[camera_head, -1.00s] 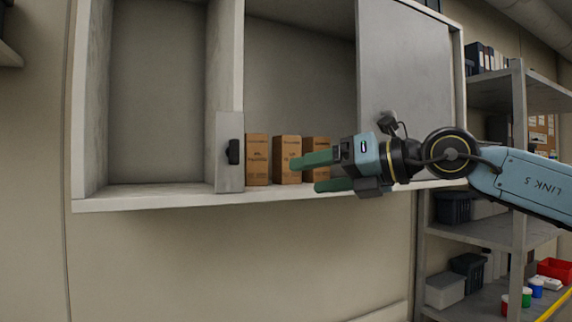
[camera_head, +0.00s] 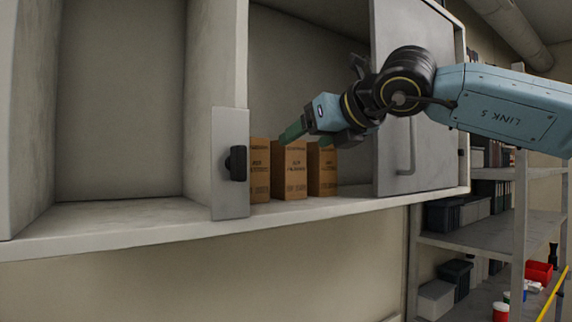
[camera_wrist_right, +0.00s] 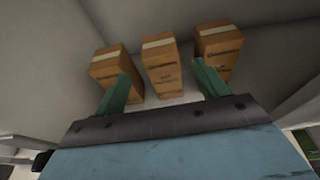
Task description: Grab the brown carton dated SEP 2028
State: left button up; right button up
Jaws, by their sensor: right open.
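Three brown cartons stand upright side by side on the cabinet shelf: a left carton (camera_head: 260,172), a middle carton (camera_head: 289,175) and a right carton (camera_head: 323,174). Each has dark print on its front, too small or blurred to read, so I cannot tell which is dated SEP 2028. My right gripper (camera_head: 304,138) is open and empty, with its green fingers near the tops of the cartons. In the right wrist view, the middle carton (camera_wrist_right: 163,68) appears between the spread fingers, and the left carton (camera_wrist_right: 118,73) and right carton (camera_wrist_right: 219,50) flank them. My left gripper is out of view.
A sliding door (camera_head: 415,110) with a handle closes the right side, and an upright panel with a black knob (camera_head: 236,163) stands just left of the cartons. Grey racks (camera_head: 485,238) stand at the far right.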

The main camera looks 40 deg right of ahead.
aim_at(296, 143)
jog(key=shift+x, duration=0.75)
jog(key=shift+w+f, duration=0.1)
jog(key=shift+w, duration=0.25)
jog(key=shift+w+d+p, duration=0.2)
jog(key=shift+w+p, duration=0.7)
jog(key=shift+w, duration=0.05)
jog(key=x, duration=0.1)
jog(key=p+x, duration=0.1)
jog(key=shift+w+d, duration=0.1)
jog(key=shift+w, duration=0.25)
jog(key=shift+w+f, duration=0.15)
jog(key=shift+w, duration=0.35)
jog(key=shift+s, duration=0.1)
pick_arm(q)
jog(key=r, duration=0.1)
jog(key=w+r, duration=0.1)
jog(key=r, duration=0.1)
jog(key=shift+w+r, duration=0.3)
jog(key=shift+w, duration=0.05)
pick_arm(e)
jog(key=c, duration=1.1)
jog(key=shift+c, duration=0.2)
